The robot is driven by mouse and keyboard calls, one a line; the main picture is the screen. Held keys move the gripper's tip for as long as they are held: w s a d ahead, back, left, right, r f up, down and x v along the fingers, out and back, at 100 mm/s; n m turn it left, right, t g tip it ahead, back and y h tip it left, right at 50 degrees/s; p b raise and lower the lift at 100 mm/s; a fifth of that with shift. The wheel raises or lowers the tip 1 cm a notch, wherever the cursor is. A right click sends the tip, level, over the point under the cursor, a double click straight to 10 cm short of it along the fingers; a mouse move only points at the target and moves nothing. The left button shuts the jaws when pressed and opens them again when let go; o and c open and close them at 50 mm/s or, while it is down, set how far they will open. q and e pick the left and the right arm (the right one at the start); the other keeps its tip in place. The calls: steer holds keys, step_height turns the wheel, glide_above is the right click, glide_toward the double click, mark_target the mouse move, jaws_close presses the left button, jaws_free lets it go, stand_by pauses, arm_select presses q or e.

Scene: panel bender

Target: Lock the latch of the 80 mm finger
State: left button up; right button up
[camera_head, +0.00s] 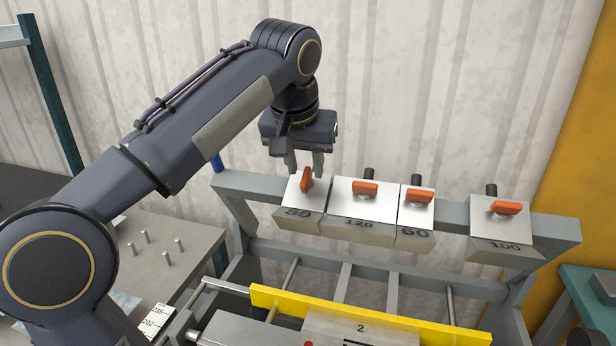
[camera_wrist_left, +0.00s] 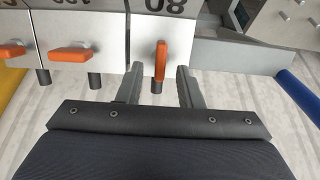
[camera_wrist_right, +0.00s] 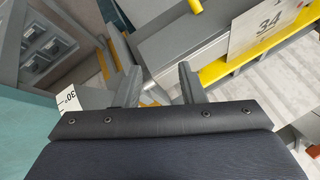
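The 80 mm finger (camera_head: 300,208) is a silver block hung at the left end of the grey rail. Its orange latch (camera_head: 307,180) stands upright, while the latches on the other blocks lie sideways. My left gripper (camera_head: 305,172) is open above and behind this latch. In the left wrist view, the orange latch (camera_wrist_left: 161,62) lies between the lines of my two spread fingers (camera_wrist_left: 159,82), with gaps on both sides and no grip visible. My right gripper (camera_wrist_right: 157,78) shows only in the right wrist view, open and empty.
The 120 block (camera_head: 362,208), 60 block (camera_head: 416,215) and 100 block (camera_head: 500,233) hang to the right on the rail (camera_head: 455,215). A yellow bar (camera_head: 370,319) lies in front below. A table with pegs (camera_head: 200,240) stands left. The corrugated wall is behind the rail.

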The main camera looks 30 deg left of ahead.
arm_select(q)
steer(key=shift+x, duration=1.3)
jaws_close()
